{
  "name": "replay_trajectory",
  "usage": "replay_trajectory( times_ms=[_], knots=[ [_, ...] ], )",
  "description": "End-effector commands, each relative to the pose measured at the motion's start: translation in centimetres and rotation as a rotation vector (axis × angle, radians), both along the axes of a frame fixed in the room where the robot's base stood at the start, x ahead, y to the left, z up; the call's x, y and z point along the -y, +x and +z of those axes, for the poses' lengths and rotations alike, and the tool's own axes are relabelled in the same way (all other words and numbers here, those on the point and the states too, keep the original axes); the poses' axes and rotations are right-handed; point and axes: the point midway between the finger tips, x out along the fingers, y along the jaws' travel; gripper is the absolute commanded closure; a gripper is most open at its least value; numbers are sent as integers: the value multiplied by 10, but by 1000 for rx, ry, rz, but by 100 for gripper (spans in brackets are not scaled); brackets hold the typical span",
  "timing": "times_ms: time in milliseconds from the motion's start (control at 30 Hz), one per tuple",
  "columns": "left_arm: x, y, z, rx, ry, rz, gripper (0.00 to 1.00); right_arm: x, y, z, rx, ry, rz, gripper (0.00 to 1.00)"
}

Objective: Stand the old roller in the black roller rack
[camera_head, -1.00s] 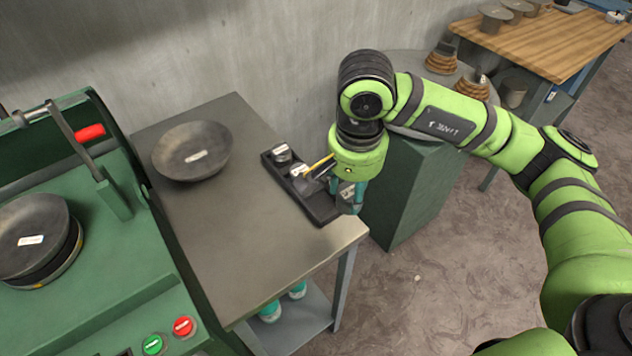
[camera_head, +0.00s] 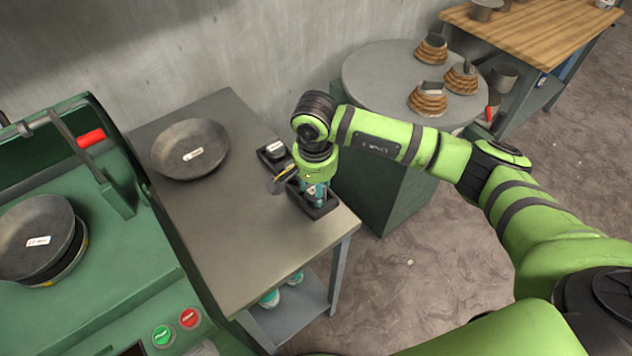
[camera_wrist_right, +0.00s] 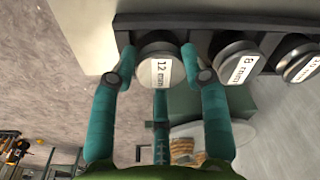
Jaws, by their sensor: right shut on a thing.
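The black roller rack (camera_head: 327,209) lies along the right edge of the grey bench; its dark bar crosses the top of the right wrist view (camera_wrist_right: 215,22). My right gripper (camera_head: 317,198) is at the rack's near end, pointing down. In the wrist view its teal fingers (camera_wrist_right: 160,75) are shut around a dark roller (camera_wrist_right: 158,47) labelled "12 mm", which I take as the old roller. This roller is at the rack's end place, in line with the others; whether it is fully seated cannot be told. My left gripper is out of view.
A roller labelled "8 mm" (camera_wrist_right: 236,62) and another (camera_wrist_right: 297,60) stand beside it in the rack. A dark bowl (camera_head: 190,150) is on the bench (camera_head: 235,235). The green machine (camera_head: 100,275) stands left, a round table (camera_head: 380,72) behind right.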

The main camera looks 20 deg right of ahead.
Motion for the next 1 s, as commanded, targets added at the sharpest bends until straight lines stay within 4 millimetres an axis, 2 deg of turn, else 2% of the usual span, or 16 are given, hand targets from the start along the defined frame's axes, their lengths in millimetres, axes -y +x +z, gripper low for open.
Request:
replay_trajectory(
  times_ms=[267, 300, 333, 633, 767, 800, 1000],
  knots=[
    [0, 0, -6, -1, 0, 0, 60, 0, 1, -3, 3, 1, 0, 100],
    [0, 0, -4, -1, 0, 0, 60, 0, 0, -2, 1, 0, 0, 38],
    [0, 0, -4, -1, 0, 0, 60, 0, 0, -2, 1, -1, 0, 30],
    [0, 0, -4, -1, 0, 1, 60, 0, 0, -2, 0, 0, 0, 30],
    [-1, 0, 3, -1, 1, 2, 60, 0, 0, 3, 1, 1, 0, 30],
    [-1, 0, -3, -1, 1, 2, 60, 0, 1, 5, 3, 1, 0, 30],
    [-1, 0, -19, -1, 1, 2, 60, -2, -1, 41, 8, 1, 2, 30]
  ],
)
